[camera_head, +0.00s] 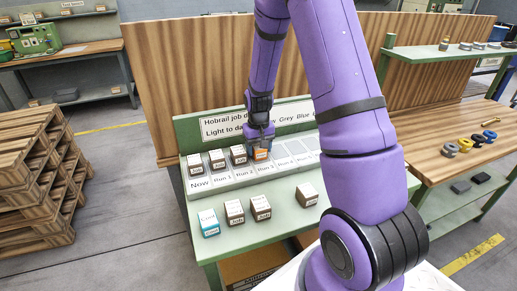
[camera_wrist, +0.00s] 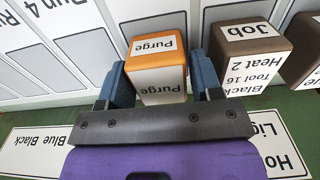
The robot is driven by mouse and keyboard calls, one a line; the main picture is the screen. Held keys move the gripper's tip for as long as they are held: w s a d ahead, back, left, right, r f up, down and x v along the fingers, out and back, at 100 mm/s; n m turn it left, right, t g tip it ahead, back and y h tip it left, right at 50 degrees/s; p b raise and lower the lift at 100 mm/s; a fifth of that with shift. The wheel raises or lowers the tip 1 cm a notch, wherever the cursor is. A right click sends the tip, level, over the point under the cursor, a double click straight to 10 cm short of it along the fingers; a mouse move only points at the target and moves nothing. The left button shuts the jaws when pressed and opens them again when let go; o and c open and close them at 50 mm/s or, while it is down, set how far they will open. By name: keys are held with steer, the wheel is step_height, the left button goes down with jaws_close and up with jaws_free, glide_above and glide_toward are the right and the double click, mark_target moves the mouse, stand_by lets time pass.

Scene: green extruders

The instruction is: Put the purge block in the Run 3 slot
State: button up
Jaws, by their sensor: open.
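The orange purge block (camera_head: 261,152) stands upright on the white slot board (camera_head: 222,186), fourth in the row of blocks, in the column after Run 2. In the wrist view the purge block (camera_wrist: 159,70) shows its Purge labels and sits beside the Run 4 column, next to a brown Job block (camera_wrist: 247,55). My gripper (camera_wrist: 163,85) is open, with one blue finger on each side of the purge block. In the head view my gripper (camera_head: 261,138) reaches down over it. The Run 3 label is hard to read there.
Brown Job blocks fill the Now (camera_head: 195,164), Run 1 (camera_head: 217,160) and Run 2 (camera_head: 238,155) columns. A blue-and-white block (camera_head: 209,223) and brown blocks (camera_head: 234,212) stand on the green table front. A sign (camera_head: 252,118) rises behind the board. Columns to the right look empty.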

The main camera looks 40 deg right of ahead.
mark_target(258, 145)
step_height(258, 145, up, 12)
steer(key=s+a+r+n+t, duration=0.1)
steer(key=s+a+r, duration=0.35)
steer(key=r, duration=0.35)
steer(key=s+a+r+t, duration=0.1)
steer(key=s+a+r, duration=0.2)
steer(key=s+r, duration=0.35)
steer(key=s+a+r+n+t, duration=0.1)
steer(key=s+a+r, duration=0.1)
steer(key=s, duration=0.5)
steer(key=s+a+r+n+t, duration=0.1)
steer(key=s+a+r+t, duration=0.1)
steer(key=s, duration=0.6)
step_height(258, 145, up, 2)
steer(key=shift+s+a+r, duration=0.25)
steer(key=shift+a, duration=0.55)
